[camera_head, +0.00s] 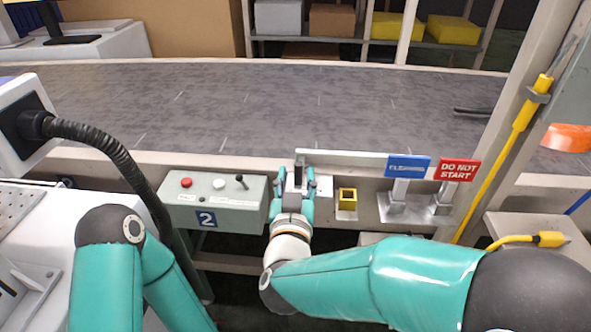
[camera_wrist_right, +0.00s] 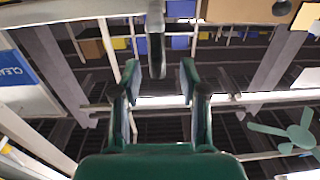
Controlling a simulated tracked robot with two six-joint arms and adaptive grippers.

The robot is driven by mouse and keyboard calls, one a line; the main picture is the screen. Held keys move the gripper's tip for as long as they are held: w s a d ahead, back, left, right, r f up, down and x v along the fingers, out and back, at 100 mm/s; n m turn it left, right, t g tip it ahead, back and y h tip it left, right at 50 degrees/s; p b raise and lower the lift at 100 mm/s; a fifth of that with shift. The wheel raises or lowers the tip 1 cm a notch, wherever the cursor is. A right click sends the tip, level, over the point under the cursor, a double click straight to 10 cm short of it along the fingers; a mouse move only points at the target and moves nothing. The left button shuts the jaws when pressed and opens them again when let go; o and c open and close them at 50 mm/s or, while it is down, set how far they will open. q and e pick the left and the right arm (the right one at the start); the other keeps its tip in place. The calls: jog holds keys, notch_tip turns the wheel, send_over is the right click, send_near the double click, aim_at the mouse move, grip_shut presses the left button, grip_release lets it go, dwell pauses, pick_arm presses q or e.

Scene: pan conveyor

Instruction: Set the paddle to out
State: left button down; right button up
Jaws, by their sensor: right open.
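A long pale bar (camera_head: 345,158), which looks like the paddle, lies along the near edge of the conveyor. A dark upright grip (camera_head: 298,171) stands at its left end. My right gripper (camera_head: 293,182) is at this end, just right of the control box. In the right wrist view, my right gripper (camera_wrist_right: 157,82) is open, with a dark bar-like piece (camera_wrist_right: 155,45) showing between and beyond its fingertips. I cannot tell whether they touch it. Of my left arm only teal links show at the lower left; its gripper is out of view.
The grey control box (camera_head: 200,212) marked 2 has a red button, a white button and a small lever. The conveyor belt (camera_head: 300,100) looks clear nearby.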

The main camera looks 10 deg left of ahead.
jog(key=s, duration=0.4)
jog(key=shift+s+d, duration=0.1)
jog(key=shift+s, duration=0.1)
jog(key=d+f+g+y, duration=0.1)
jog(key=d+f+g, duration=0.35)
jog(key=f, duration=0.85)
jog(key=d+f+g, duration=0.4)
jog(key=d+f, duration=0.2)
jog(key=f, duration=0.7)
jog(key=s+d+f+m+g+y, duration=0.1)
jog(key=s+d+f+g, duration=0.3)
jog(key=s+f, duration=0.5)
jog(key=s+d+f+m+g+y, duration=0.1)
jog(key=s+d+f+m+g, duration=0.1)
jog(key=s+d+f+g, duration=0.65)
jog(key=s+a+r+t+p, duration=0.1)
jog(key=a+r+p, duration=0.1)
jog(key=r+p, duration=0.7)
jog(key=s+a+r+t+p, duration=0.2)
jog(key=r+p, duration=0.7)
jog(key=r, duration=0.2)
jog(key=shift+a+t+p, duration=0.25)
jog(key=shift+t+p, duration=0.05)
